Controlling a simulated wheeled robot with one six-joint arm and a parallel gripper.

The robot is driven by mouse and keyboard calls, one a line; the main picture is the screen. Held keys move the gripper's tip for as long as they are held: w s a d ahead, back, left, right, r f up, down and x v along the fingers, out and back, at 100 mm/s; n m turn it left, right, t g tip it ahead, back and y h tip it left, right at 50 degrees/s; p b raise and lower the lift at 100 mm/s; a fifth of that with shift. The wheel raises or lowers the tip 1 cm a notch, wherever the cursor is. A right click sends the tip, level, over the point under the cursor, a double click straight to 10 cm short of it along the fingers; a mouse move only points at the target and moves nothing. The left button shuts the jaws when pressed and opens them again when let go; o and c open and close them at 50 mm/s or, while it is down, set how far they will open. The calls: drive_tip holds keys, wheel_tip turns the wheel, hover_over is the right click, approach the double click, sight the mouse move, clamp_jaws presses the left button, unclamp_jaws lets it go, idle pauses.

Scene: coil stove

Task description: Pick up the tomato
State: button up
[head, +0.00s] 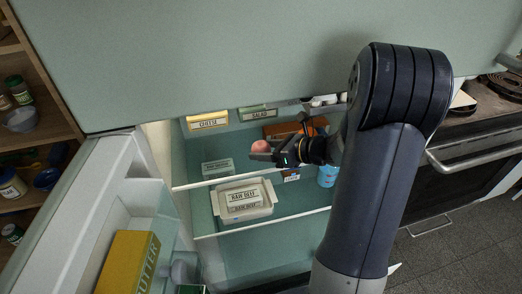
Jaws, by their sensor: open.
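The tomato (259,146) is a small, round, reddish-pink thing inside the open fridge, in the head view. My gripper (261,154) reaches into the fridge from the right, and its fingers point left. It is open with its fingertips right at the tomato. The near finger hides the tomato's lower part. I cannot tell whether the fingers touch it or whether the tomato sits fully between them.
A glass shelf (205,184) carries a small labelled box (217,167). Below are a raw beef container (243,199) and a blue can (327,175). Cheese (208,122) and salad (257,113) packs stand behind. The open fridge door holds yellow butter (127,262) at left.

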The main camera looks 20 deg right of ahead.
drive_tip(key=c, duration=0.8)
